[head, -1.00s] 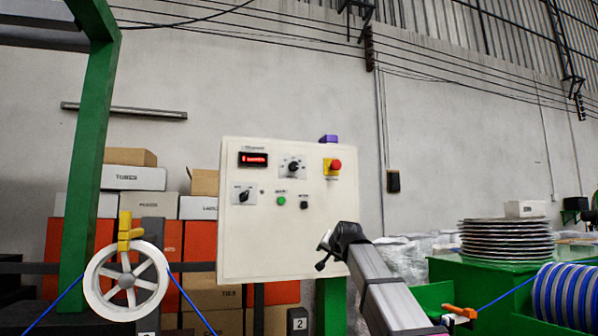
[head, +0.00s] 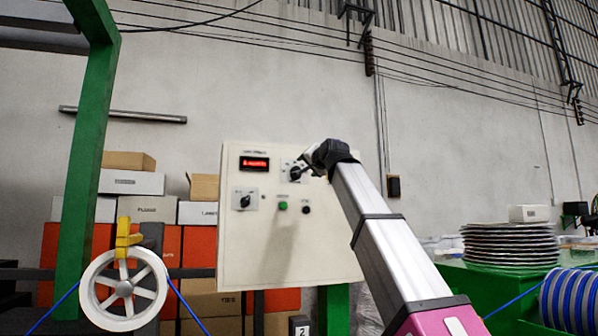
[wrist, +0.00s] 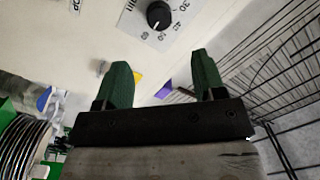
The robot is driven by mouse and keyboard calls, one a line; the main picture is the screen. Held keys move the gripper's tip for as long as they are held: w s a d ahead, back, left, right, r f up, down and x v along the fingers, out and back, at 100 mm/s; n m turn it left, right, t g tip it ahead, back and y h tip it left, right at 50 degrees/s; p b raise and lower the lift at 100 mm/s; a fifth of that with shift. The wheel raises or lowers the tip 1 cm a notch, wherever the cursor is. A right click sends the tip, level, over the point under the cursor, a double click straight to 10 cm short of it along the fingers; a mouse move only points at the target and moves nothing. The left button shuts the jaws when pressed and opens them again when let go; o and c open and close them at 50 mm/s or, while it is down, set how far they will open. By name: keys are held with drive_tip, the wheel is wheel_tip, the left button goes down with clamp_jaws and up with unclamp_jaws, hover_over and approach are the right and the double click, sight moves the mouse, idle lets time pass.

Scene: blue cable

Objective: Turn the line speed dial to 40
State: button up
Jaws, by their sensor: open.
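The line speed dial is a black knob (head: 295,173) on a white plate, upper middle of the cream control panel (head: 240,265). In the wrist view my gripper's two green fingers (wrist: 160,62) are wide apart and empty. The dial lies beyond the fingertips, not between them.
A red-lit display (head: 254,163), a second black selector (head: 244,200), a green button (head: 282,206) and a black button (head: 306,209) share the panel. My arm covers the panel's upper right. A purple item (wrist: 165,90) and yellow plate (wrist: 138,77) show near the fingers.

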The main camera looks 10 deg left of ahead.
drive_tip(key=x, duration=0.9)
drive_tip(key=shift+w+a, duration=0.2)
drive_tip(key=shift+w, duration=0.15)
drive_tip(key=c, duration=0.9)
